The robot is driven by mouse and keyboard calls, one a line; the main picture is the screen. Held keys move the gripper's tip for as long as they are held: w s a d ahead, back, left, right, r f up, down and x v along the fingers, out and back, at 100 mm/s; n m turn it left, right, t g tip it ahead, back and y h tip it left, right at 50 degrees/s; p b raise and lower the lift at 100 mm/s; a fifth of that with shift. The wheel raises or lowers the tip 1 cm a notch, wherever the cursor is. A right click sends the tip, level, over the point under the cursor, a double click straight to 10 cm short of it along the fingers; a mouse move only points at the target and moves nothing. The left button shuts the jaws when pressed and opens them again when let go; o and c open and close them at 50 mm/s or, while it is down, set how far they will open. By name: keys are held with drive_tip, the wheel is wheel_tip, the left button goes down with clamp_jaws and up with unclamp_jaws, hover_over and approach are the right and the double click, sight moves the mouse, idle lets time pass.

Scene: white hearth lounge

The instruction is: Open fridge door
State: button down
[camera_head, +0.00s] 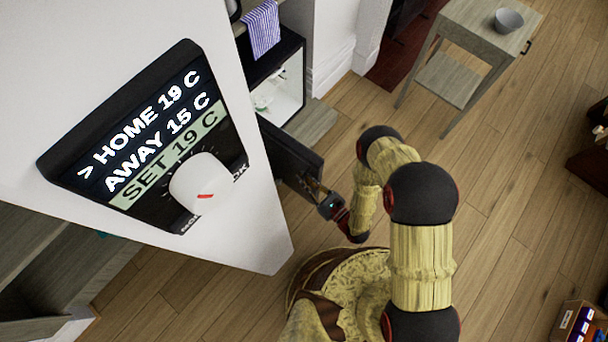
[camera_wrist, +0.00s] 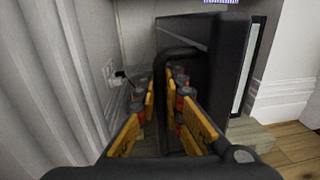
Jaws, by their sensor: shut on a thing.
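The small black fridge (camera_head: 277,62) stands at the top centre of the head view, with its white interior and a few blurred items showing. Its dark door (camera_head: 290,155) stands open, swung out toward my arm. My gripper (camera_head: 322,192) is at the free end of the door. The exact contact is partly hidden by the fingers.
A white column with a thermostat display (camera_head: 150,135) fills the left foreground and hides part of the area beside the fridge. A wooden table (camera_head: 470,25) with a grey bowl (camera_head: 508,20) stands upper right.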

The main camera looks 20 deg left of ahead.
drive_tip(key=shift+s+d+f, duration=0.1)
drive_tip(key=shift+s+f, duration=0.1)
drive_tip(key=c, duration=2)
unclamp_jaws()
drive_tip(key=shift+w+r, duration=0.15)
drive_tip(key=shift+o, duration=0.2)
drive_tip(key=v, duration=0.7)
drive_tip(key=shift+d, duration=0.2)
